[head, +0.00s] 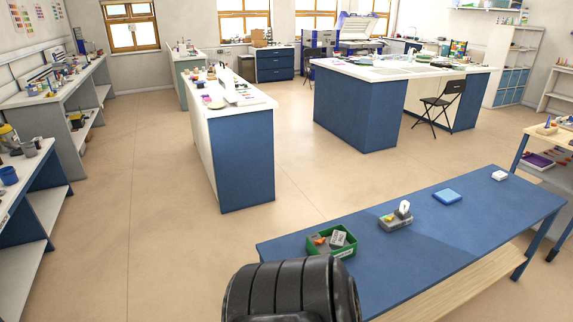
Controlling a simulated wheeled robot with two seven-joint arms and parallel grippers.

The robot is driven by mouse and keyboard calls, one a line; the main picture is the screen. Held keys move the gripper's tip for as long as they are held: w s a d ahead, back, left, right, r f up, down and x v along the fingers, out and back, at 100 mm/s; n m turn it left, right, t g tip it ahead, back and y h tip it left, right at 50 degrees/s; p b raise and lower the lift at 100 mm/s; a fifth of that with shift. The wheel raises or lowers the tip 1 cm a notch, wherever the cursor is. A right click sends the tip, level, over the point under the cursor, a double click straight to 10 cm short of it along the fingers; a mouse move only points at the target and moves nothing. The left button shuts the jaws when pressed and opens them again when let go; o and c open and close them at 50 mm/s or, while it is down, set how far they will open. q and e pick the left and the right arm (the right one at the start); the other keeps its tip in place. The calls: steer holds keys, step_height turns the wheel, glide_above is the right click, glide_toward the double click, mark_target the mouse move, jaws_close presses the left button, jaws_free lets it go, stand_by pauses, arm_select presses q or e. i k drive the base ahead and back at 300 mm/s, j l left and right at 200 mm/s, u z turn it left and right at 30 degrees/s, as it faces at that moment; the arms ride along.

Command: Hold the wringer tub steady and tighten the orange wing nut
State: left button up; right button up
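No wringer tub can be made out for certain, and no orange wing nut is clear at this distance. A green open bin (345,253) stands on the blue-topped table (470,222) in front of me. It holds grey blocks (338,239) and a small orange piece (320,241), too small to identify. A grey block-like item (396,223) with a white upright part and a small yellow spot sits to the right of the bin. Neither of my grippers shows. A black ribbed part, apparently mine, fills the bottom middle and covers the table's near left corner.
A flat blue pad (447,196) and a small white item (499,175) lie farther right on the table. A blue-and-white counter (242,160) stands beyond, with a folding chair (440,104) farther back. Open floor (160,220) lies to the left.

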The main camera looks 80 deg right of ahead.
mark_target(320, 242)
steer(key=i+l+z, duration=0.15)
steer(key=i+z, duration=0.45)
steer(key=z, duration=0.15)
steer(key=i+z, duration=0.4)
steer(key=i+j+z, duration=0.15)
steer(key=z, duration=0.2)
steer(key=i+z, duration=0.8)
steer(key=i+j+z, duration=0.1)
steer(key=i+z, duration=0.3)
steer(key=i+j+z, duration=0.2)
steer(key=z, duration=0.2)
